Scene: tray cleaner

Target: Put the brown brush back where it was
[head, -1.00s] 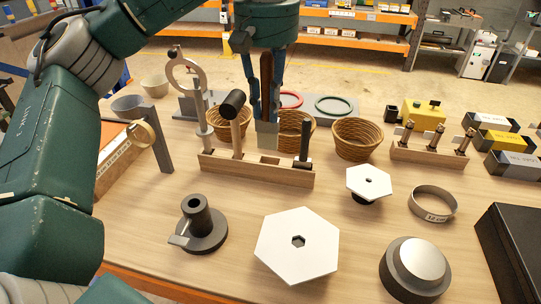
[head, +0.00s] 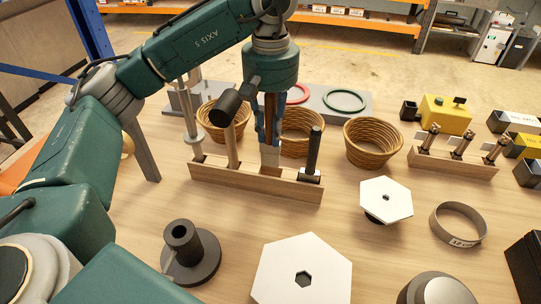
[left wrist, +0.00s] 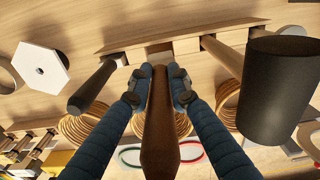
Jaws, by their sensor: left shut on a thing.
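The brown brush (head: 270,106) has a dark brown handle and a pale lower end. My left gripper (head: 269,140) is shut on it and holds it upright, pale end down. That end is at the top of the wooden rack (head: 228,180), over or at a slot between the mallet and a short black-handled tool; I cannot tell whether it has entered. In the left wrist view the brush handle (left wrist: 160,125) lies between the fingers, with the rack (left wrist: 185,30) and slot beyond. My right gripper is not in view.
The black-headed mallet (head: 228,108) and the black-handled tool (head: 313,152) stand close on either side of the brush. Wicker baskets (head: 374,143) stand behind the rack. White hexagonal plates (head: 303,270) and a black flanged part (head: 190,255) lie in front.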

